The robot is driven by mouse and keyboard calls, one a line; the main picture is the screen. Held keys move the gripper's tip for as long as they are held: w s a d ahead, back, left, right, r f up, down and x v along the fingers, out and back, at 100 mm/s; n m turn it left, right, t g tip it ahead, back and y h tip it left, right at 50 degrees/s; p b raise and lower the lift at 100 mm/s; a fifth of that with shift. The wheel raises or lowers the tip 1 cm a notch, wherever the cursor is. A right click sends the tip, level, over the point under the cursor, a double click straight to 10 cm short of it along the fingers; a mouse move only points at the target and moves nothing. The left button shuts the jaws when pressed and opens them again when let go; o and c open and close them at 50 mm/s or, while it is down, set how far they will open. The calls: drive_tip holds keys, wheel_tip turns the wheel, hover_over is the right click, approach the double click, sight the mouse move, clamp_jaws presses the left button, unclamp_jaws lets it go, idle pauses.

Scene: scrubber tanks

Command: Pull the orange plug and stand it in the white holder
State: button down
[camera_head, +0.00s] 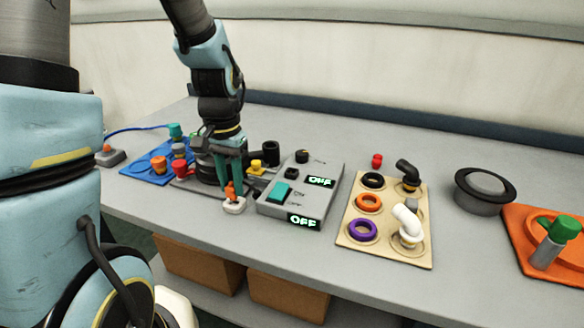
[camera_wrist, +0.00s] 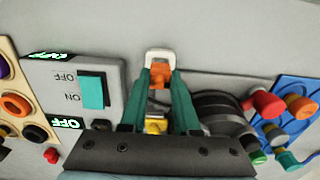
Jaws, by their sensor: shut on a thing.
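My gripper (camera_head: 231,182) points down near the front edge of the bench, left of the grey control box. Its teal fingers are shut on the orange plug (camera_head: 230,191), which also shows between the fingertips in the wrist view (camera_wrist: 158,79). The white holder (camera_head: 234,206) stands on the bench directly at the plug's lower end; in the wrist view the holder (camera_wrist: 158,56) shows just beyond the fingertips. The plug overlaps the holder in both views. I cannot tell whether it is seated in it or just above it.
The grey control box (camera_head: 312,187) with a green switch (camera_head: 280,192) and OFF displays stands close on the right. A yellow part (camera_head: 256,167) sits behind the gripper. A red knob (camera_head: 180,169) and a blue board (camera_head: 143,167) lie left. A beige board (camera_head: 395,254) with rings lies right.

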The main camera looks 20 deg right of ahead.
drive_tip(key=shift+f+b, duration=0.65)
drive_tip(key=shift+f, duration=0.4)
drive_tip(key=shift+c, duration=0.4)
unclamp_jaws()
idle(0.4)
wheel_tip(320, 180, up, 9)
drive_tip(key=p, duration=0.7)
drive_tip(key=shift+f+p, duration=0.1)
drive_tip(key=shift+p, duration=0.3)
drive_tip(key=shift+f, duration=0.1)
